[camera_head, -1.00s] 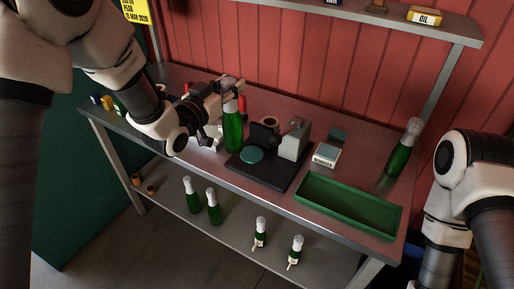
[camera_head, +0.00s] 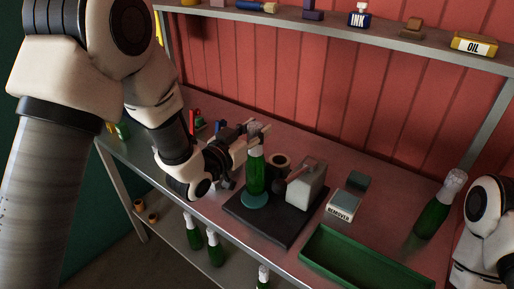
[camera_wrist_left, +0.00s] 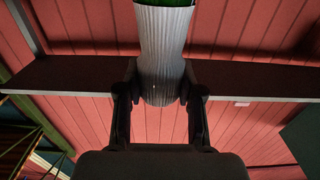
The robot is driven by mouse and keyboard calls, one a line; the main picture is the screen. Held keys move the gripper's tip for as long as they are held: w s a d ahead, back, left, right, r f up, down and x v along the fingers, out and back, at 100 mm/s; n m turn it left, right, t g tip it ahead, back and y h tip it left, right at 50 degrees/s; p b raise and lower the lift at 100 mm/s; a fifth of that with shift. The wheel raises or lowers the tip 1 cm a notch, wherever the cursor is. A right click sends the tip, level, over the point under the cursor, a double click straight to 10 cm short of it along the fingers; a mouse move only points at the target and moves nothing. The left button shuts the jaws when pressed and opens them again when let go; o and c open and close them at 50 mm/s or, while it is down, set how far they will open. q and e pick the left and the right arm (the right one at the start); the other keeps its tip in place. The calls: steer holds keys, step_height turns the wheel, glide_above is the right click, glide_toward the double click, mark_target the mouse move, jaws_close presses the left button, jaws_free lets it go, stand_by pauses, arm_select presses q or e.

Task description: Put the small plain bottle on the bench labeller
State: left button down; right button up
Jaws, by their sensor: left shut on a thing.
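My left gripper (camera_head: 257,132) is shut on the white neck of a green bottle (camera_head: 255,174) without a visible label. The bottle is upright, with its base over the round teal pad of the bench labeller (camera_head: 245,216). I cannot tell whether it touches the pad. In the left wrist view the white pleated neck (camera_wrist_left: 162,60) sits between both fingers. The labeller has a dark base and a grey block at its right. My right gripper is out of view; only part of that arm shows at the right edge.
A green tray (camera_head: 350,262) lies at the front right. A remover box (camera_head: 342,206) stands right of the labeller, and another green bottle (camera_head: 434,212) stands further right. More bottles (camera_head: 214,249) stand on the lower shelf.

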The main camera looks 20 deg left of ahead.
mark_target(256, 160)
arm_select(q)
step_height(256, 160, down, 2)
steer(key=shift+s+f+b, duration=0.1)
steer(key=shift+s+b, duration=0.05)
steer(key=shift+b, duration=0.35)
steer(key=shift+s+r, duration=0.2)
steer(key=shift+r, duration=0.05)
steer(key=shift+f, duration=0.1)
steer(key=c, duration=0.7)
jaws_free()
steer(key=shift+f, duration=0.1)
